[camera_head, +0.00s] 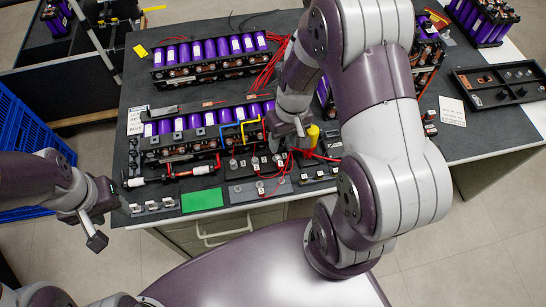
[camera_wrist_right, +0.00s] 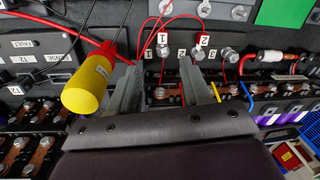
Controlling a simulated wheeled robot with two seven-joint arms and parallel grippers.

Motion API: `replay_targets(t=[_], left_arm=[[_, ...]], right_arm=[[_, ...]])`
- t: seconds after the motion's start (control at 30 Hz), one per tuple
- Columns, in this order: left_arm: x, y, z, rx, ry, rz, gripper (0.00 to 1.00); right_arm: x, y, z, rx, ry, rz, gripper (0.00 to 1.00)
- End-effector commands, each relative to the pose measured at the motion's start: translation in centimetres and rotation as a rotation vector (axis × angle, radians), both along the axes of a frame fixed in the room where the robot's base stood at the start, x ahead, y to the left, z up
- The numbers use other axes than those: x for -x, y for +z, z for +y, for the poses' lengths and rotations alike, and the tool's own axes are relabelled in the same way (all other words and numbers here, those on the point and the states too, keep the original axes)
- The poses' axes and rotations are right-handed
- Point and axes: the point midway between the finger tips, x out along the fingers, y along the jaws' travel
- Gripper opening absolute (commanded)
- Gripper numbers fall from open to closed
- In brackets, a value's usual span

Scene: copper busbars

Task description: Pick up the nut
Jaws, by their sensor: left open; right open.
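Several small metallic nuts or bolts show in the right wrist view. One nut (camera_wrist_right: 198,54) sits beside a label "2", just past my right fingertips, and another (camera_wrist_right: 229,54) lies to its right. I cannot tell which one is meant. My right gripper (camera_wrist_right: 162,72) is open, its two fingers pointing at the terminal plate, with nothing clearly between them. In the head view my right gripper (camera_head: 298,126) is over the middle of the bench, partly hidden by its own arm. My left gripper (camera_head: 104,222) is open and empty off the bench's front-left edge.
A yellow cylinder (camera_wrist_right: 87,85) stands left of my right fingers, also in the head view (camera_head: 313,134). Red wires (camera_wrist_right: 120,50) cross nearby. Purple battery packs (camera_head: 210,48) fill the bench behind. A green pad (camera_head: 202,200) lies at the front edge. A black tray (camera_head: 500,82) is at right.

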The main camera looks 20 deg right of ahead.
Motion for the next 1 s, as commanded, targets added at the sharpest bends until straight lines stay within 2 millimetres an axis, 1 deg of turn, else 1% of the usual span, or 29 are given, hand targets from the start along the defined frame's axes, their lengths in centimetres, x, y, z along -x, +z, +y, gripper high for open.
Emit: replay_targets(t=[0.03,0.17,0.3,0.4,0.5,0.67,0.7,0.77,0.8,0.83,1.0], left_arm=[[0.0,-0.2,0.0,0.0,0.0,0.0,0.47],[0.0,-0.3,0.0,0.0,0.0,0.0,0.47],[0.0,-0.6,0.0,0.0,0.0,0.0,0.47],[0.0,-0.8,0.0,0.0,0.0,0.0,0.47],[0.0,-0.8,0.0,0.0,0.0,0.0,0.47],[0.0,-0.8,0.0,0.0,0.0,0.0,0.47],[0.0,-0.8,0.0,0.0,0.0,0.0,0.47],[0.0,-0.8,0.0,0.0,0.0,0.0,0.47],[0.0,-0.8,0.0,0.0,0.0,0.0,0.47],[0.0,-0.8,0.0,0.0,0.0,0.0,0.47],[0.0,-0.8,0.0,0.0,0.0,0.0,0.47]], right_arm=[[0.0,-0.9,0.1,-0.001,0.0,0.003,0.48],[0.1,-2.3,0.4,0.0,0.001,0.002,0.48],[0.3,-5.0,1.0,0.0,0.001,0.003,0.48],[0.2,-6.4,1.1,0.0,0.001,0.001,0.48],[0.1,-6.7,1.1,0.001,0.0,-0.001,0.48],[0.1,-6.6,1.1,0.001,0.0,-0.001,0.48],[0.1,-6.6,1.1,0.001,0.0,-0.001,0.35],[0.1,-6.6,1.1,0.001,0.0,-0.001,0.15],[0.1,-6.6,1.1,0.001,0.0,-0.001,0.02],[0.1,-6.6,1.1,0.001,0.0,-0.001,0.0],[0.1,-6.6,1.1,0.001,0.0,-0.002,0.0]])
